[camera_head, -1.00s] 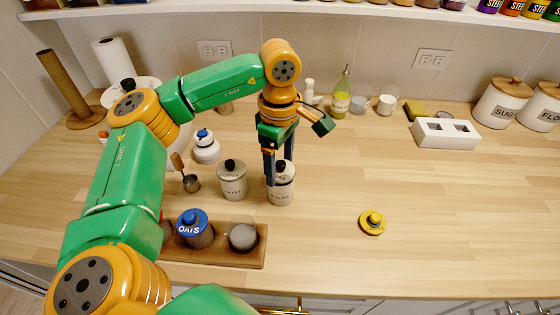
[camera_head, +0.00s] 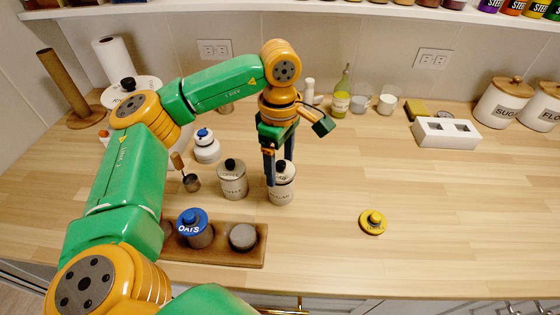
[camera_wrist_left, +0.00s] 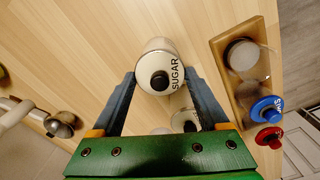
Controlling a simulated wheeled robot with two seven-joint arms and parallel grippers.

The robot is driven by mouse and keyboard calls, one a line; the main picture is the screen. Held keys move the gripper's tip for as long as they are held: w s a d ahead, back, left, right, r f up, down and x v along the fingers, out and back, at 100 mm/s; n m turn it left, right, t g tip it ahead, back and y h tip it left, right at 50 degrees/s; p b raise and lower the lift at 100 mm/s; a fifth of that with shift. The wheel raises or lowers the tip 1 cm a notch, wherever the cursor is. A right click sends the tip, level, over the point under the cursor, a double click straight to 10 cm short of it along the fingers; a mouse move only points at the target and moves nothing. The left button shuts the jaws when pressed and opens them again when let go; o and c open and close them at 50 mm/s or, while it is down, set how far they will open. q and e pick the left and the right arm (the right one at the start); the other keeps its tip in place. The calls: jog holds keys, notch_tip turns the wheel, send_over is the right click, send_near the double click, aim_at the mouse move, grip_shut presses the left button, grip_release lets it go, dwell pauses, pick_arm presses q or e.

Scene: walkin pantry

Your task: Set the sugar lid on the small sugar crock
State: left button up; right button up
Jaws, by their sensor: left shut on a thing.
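The sugar lid (camera_head: 284,167), pale with a black knob, sits over the top of the small sugar crock (camera_head: 281,190). In the left wrist view the lid (camera_wrist_left: 172,68) reads SUGAR, and the crock's side (camera_wrist_left: 158,44) shows just beyond it. My left gripper (camera_head: 279,172) points down with one finger on each side of the lid and is shut on it. In the wrist view its fingers (camera_wrist_left: 160,80) flank the lid's rim. The lid looks roughly level; whether it fully touches the crock's rim I cannot tell. My right gripper is not in view.
A lidded crock (camera_head: 233,183) stands just left of the sugar crock. A wooden tray (camera_head: 220,255) holds jars, one with a blue OATS lid (camera_head: 192,220). A yellow lid (camera_head: 372,222) lies to the right. A white two-hole block (camera_head: 445,135) stands farther back.

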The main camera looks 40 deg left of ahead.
pick_arm(q)
jog(key=shift+f, duration=0.3)
jog(key=o, duration=1.2)
notch_tip(320, 180, up, 7)
jog(key=p, duration=0.5)
jog(key=shift+r+p, duration=0.1)
jog(key=shift+p, duration=0.3)
